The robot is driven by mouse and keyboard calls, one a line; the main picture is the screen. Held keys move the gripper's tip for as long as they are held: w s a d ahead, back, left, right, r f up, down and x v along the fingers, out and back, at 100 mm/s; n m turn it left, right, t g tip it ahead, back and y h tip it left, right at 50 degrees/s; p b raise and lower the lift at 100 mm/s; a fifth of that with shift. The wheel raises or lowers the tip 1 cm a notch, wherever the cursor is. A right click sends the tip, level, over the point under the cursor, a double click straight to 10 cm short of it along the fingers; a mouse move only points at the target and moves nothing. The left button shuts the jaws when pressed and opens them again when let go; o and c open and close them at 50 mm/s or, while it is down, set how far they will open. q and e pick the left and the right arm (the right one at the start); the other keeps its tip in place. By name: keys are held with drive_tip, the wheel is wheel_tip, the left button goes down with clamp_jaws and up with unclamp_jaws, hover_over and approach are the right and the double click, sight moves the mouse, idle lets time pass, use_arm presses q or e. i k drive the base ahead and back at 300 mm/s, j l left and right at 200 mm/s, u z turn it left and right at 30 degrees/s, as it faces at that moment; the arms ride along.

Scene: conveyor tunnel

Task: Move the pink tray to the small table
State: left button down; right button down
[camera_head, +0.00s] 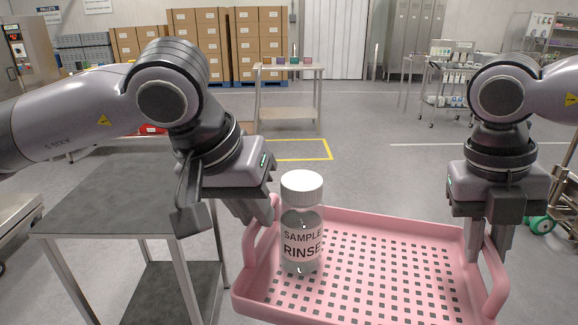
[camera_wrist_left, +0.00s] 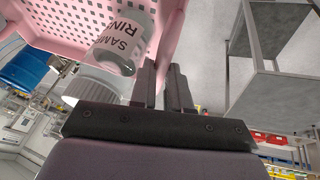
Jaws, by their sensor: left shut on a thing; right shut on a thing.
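The pink tray (camera_head: 375,285) is held up between my two grippers in the head view, its perforated floor facing up. A clear bottle with a white cap, labelled SAMPLE RINSE (camera_head: 302,235), stands upright on the tray's left part. My left gripper (camera_head: 262,218) is shut on the tray's left handle. My right gripper (camera_head: 487,255) is shut on the right handle. The left wrist view shows the tray (camera_wrist_left: 85,22), the bottle (camera_wrist_left: 122,45) and the left fingers (camera_wrist_left: 165,85) at the handle. The tray's near edge is cut off in the head view.
A grey-topped table (camera_head: 115,195) with a lower shelf stands at the left, beside the tray. A smaller table (camera_head: 290,100) with several small coloured items stands further back, near stacked cardboard boxes (camera_head: 258,45). A wheeled cart (camera_head: 455,95) is at the back right. Open floor lies ahead.

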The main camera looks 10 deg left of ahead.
sight(117, 208)
drive_tip(key=u, duration=0.6)
drive_tip(key=i+j, duration=0.55)
drive_tip(key=j, duration=0.15)
drive_tip(key=i+j, duration=0.55)
drive_tip(key=j, duration=0.2)
drive_tip(key=i+j, duration=0.55)
drive_tip(key=j, duration=0.15)
